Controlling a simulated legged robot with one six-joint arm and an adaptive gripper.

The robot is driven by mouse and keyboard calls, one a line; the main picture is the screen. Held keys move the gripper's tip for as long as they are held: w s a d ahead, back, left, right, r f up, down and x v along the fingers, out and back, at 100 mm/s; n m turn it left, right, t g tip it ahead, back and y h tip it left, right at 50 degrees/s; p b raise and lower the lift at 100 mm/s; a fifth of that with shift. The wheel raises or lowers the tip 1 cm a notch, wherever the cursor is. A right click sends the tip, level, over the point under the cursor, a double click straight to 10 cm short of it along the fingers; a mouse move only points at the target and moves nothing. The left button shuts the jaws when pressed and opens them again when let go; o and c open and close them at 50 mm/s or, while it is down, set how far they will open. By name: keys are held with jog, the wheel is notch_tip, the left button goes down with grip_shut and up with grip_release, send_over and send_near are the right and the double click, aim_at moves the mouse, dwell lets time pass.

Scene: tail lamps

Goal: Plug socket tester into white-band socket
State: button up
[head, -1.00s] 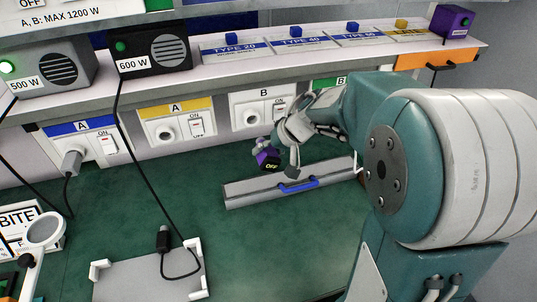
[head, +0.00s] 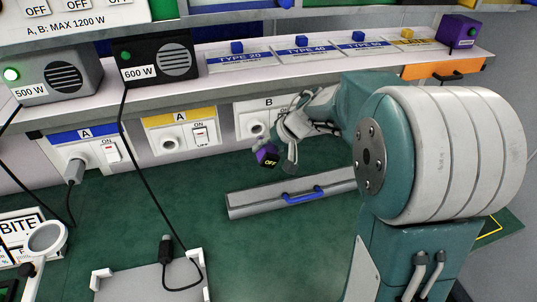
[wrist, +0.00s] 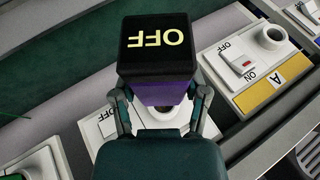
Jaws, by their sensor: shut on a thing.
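The socket tester (head: 266,155) is a small purple block with a black face reading OFF. My gripper (head: 279,150) is shut on it, above the green bench and in front of the wall sockets. The white-band socket (head: 256,130), marked B, is just behind and above the tester, apart from it in the head view. My arm hides its right part. In the wrist view the tester (wrist: 158,50) sits between the fingers (wrist: 160,105), its OFF face toward the camera. The white-band panel (wrist: 92,129) is partly hidden behind tester and gripper there.
The yellow-band socket (head: 168,143) is left of the white-band one; the blue-band socket (head: 72,168) holds a plug. A grey case (head: 260,202) with a blue handle lies below my gripper. A shelf (head: 215,90) with boxes overhangs the sockets. A loose black cable hangs at left.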

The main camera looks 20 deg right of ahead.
jog(key=shift+w, duration=1.2)
jog(key=shift+w+r, duration=0.1)
jog(key=shift+w, duration=1.5)
dwell(0.7)
jog(key=o, duration=1.3)
jog(key=shift+c, duration=0.2)
jog(key=shift+d+r, duration=0.1)
jog(key=v, duration=1.1)
jog(key=shift+d+r, duration=0.2)
jog(key=shift+r, duration=0.05)
jog(key=shift+s, duration=0.1)
